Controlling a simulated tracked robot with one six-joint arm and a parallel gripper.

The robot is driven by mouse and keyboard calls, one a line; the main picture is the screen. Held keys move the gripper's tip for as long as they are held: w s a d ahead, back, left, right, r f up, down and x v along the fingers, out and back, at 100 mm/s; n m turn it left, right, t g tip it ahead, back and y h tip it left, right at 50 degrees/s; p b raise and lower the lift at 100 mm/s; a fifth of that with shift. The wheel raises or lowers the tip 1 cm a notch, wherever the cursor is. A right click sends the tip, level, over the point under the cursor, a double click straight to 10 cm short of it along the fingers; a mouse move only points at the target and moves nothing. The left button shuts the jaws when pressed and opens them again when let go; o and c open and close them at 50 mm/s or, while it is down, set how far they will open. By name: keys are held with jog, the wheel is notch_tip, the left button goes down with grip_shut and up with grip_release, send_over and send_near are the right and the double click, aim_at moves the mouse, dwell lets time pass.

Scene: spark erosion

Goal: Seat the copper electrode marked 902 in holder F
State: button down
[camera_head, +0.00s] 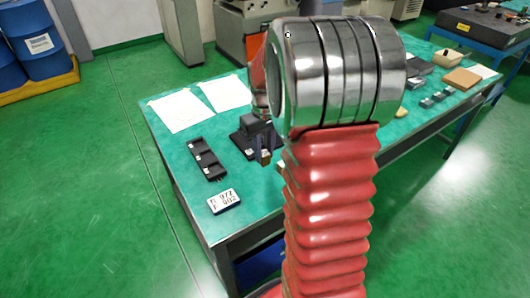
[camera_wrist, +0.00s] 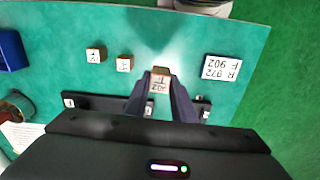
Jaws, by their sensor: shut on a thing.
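My gripper (camera_wrist: 161,90) is shut on a small copper electrode (camera_wrist: 161,72) with a white label, whose small marking seems to read 902. In the head view the gripper (camera_head: 264,158) is above the green table, right of the black holder rack (camera_head: 195,145). The electrode is apart from the rack. The rack (camera_wrist: 85,98) also shows in the wrist view, behind the jaws, which hide its middle. Two other copper electrodes (camera_wrist: 95,56) (camera_wrist: 124,64) stand on the table in the wrist view.
A white sign (camera_head: 224,201) with F 902 on its lower line lies at the table's near corner. White sheets (camera_head: 178,110) lie farther back. A blue block (camera_wrist: 12,50) is at the wrist view's left. Table (camera_head: 165,150) is clear left of the rack.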

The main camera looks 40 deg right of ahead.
jog(key=w+a+f, duration=0.1)
jog(key=w+a, duration=0.2)
jog(key=a, duration=0.4)
jog(key=w+a+f, duration=0.1)
jog(key=w+a, duration=0.2)
jog(key=a, duration=0.5)
jog(key=w+a+f+n, duration=0.1)
jog(key=w+a, duration=0.3)
jog(key=a, duration=0.3)
jog(key=shift+a+f, duration=0.15)
jog(key=shift+f, duration=0.15)
